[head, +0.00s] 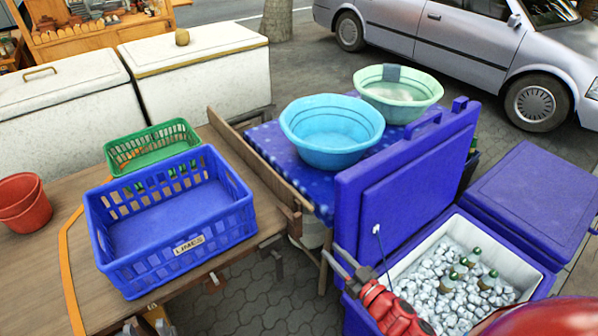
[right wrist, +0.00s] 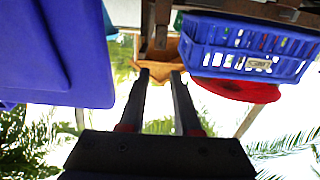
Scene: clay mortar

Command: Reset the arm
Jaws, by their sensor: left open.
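My right gripper (head: 350,265), on a red arm, is in front of the raised blue cooler lid (head: 400,190), with its two fingers apart and nothing between them. In the right wrist view its fingers (right wrist: 160,76) also stand apart and empty. My left gripper (head: 146,326) shows only in part at the bottom edge of the head view, low by the front of the wooden table (head: 40,285). Its fingers look apart, and the rest of it is cut off by the frame.
A blue crate (head: 180,255) marked LIMES, a green basket (head: 150,150) and red pots (head: 22,205) stand on the table. A blue basin (head: 330,130) and pale green basin (head: 400,92) sit behind the lid. The open cooler (head: 520,262) holds ice and bottles.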

